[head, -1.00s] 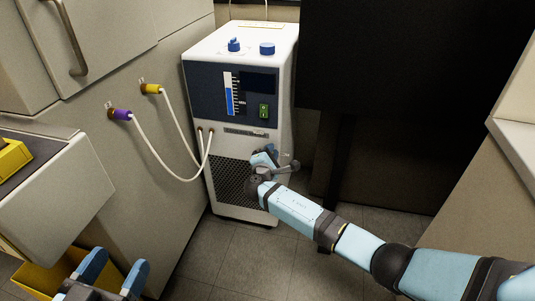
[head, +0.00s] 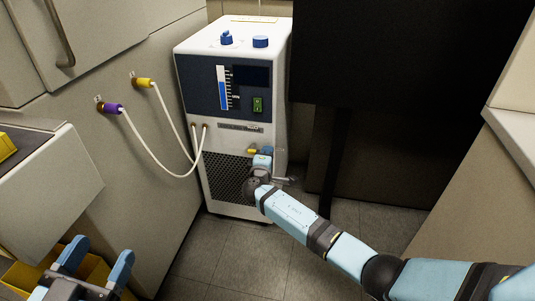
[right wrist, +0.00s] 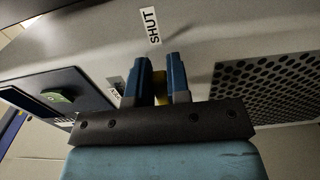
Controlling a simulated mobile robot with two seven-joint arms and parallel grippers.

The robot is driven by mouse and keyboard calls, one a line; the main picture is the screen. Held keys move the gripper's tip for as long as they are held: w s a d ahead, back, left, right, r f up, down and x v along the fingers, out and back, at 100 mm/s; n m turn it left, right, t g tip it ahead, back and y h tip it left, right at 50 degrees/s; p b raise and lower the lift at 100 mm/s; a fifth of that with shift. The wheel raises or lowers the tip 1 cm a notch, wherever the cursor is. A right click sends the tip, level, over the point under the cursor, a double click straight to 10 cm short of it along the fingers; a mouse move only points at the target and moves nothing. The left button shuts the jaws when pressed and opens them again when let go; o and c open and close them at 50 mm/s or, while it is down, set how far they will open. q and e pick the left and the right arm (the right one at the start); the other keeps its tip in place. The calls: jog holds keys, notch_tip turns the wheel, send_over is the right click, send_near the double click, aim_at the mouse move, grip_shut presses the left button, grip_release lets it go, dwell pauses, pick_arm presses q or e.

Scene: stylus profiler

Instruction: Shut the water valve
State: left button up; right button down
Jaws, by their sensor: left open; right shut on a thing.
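The water valve's yellow handle (head: 252,151) shows on the front of the white chiller (head: 284,70), just above the dark grille. My right gripper (head: 265,151) is at the handle. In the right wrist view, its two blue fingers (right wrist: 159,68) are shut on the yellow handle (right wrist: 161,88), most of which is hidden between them. A white SHUT label (right wrist: 150,27) is on the panel just beyond the fingertips. A second label (right wrist: 117,87) at left is partly hidden and hard to read. My left gripper (head: 100,250) is open and empty at lower left.
Two white hoses run from the chiller to wall ports with a purple fitting (head: 112,108) and a yellow fitting (head: 143,83). A yellow bin (head: 20,276) is by my left gripper. A dark cabinet (head: 400,70) stands right of the chiller. The floor (head: 235,255) in front is clear.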

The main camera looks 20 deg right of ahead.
jog(key=shift+a+f, duration=0.1)
jog(key=c, duration=1.1)
grip_release()
